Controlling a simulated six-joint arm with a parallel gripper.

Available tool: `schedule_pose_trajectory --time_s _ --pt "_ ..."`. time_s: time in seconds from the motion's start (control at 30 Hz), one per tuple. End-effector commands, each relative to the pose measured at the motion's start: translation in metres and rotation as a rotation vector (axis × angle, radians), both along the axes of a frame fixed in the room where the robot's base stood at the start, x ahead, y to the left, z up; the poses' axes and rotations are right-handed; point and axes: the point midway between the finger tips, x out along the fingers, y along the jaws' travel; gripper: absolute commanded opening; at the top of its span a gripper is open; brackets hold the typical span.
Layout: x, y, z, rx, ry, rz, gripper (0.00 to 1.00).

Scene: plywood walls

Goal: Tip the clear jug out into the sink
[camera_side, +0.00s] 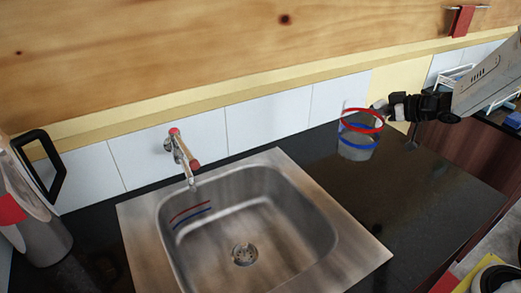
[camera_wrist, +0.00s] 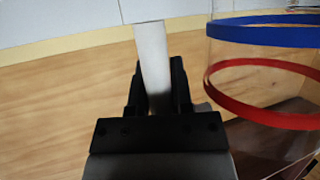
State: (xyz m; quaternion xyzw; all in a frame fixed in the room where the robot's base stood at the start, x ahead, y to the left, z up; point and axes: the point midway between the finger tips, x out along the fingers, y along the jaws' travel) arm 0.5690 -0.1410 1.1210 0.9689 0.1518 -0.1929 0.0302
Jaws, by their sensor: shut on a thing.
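The clear jug (camera_side: 357,146) has a red band at its rim and a blue band lower down. It is upright at the back right of the counter, to the right of the sink. I cannot tell whether its base touches the counter. My gripper (camera_side: 384,107) reaches in from the right and is shut on the jug's pale handle (camera_wrist: 151,50), which runs between the fingers in the wrist view. The jug's body (camera_wrist: 265,65) stands to the right there. No contents can be made out. The steel sink (camera_side: 345,250) is in the middle; its bowl looks empty.
A grey jug-like vessel with a black handle (camera_side: 57,170) stands at far left. A tiled wall (camera_side: 268,112) runs close behind. The dark counter (camera_side: 430,190) is clear at right.

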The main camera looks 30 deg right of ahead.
Motion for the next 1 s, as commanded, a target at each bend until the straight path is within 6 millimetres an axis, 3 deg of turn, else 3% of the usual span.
schedule_pose_trajectory --time_s 0.27,0.7,1.0 --pt "0.016 0.017 0.004 0.001 -0.003 -0.008 0.0" --pt "0.058 0.075 0.011 0.003 -0.002 -0.063 0.0" --pt "0.074 0.107 0.01 0.004 -0.002 -0.111 0.0"
